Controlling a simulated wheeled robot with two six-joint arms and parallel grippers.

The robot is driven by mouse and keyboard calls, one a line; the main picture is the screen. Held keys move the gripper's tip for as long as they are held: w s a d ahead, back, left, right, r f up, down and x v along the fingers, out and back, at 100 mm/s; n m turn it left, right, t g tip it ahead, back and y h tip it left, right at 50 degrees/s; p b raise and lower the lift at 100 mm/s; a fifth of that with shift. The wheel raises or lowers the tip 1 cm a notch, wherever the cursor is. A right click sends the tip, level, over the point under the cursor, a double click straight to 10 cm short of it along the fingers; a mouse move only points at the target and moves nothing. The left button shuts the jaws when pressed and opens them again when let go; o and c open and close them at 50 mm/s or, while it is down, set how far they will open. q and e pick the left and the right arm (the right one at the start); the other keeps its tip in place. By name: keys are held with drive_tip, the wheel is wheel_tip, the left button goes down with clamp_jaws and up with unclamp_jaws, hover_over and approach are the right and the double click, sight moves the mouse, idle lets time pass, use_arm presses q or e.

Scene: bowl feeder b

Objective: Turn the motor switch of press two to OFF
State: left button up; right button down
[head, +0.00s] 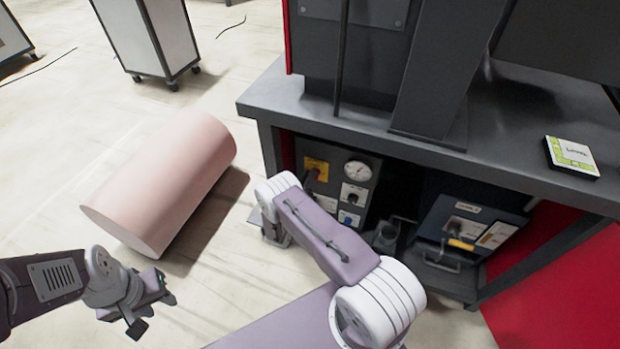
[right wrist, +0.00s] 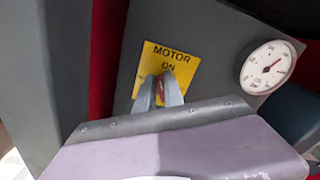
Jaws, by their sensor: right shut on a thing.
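A grey control panel (head: 334,180) under the bench carries a yellow plate (head: 317,165) with a dark switch on it. In the right wrist view the yellow plate (right wrist: 184,66) reads MOTOR and ON. My right gripper (right wrist: 159,92) is shut on the motor switch (right wrist: 161,90), whose red part shows between the fingers. The fingers hide most of the switch and the lower part of the plate. In the head view my right arm hides the right fingertips. My left gripper (head: 152,311) hangs empty and open above the floor at the lower left.
A round gauge (right wrist: 268,67) sits right of the plate. A dark box with a labelled panel (head: 467,228) stands further right under the bench (head: 370,134). A green-and-white card (head: 571,156) lies on top. A large pink cylinder (head: 163,184) lies on the floor.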

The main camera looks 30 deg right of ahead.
drive_tip(key=n, duration=0.4)
drive_tip(key=f+n+b, duration=0.1)
drive_tip(key=n, duration=0.3)
drive_tip(key=n+b, duration=0.1)
drive_tip(key=n, duration=0.2)
drive_tip(key=shift+w+a+f+n, duration=0.3)
drive_tip(key=shift+f+n, duration=0.1)
drive_tip(key=shift+b, duration=0.3)
drive_tip(key=c, duration=1.4)
unclamp_jaws()
drive_tip(key=shift+c, duration=0.2)
drive_tip(key=shift+r, duration=0.1)
drive_tip(key=p+v, duration=0.3)
drive_tip(key=v, duration=0.6)
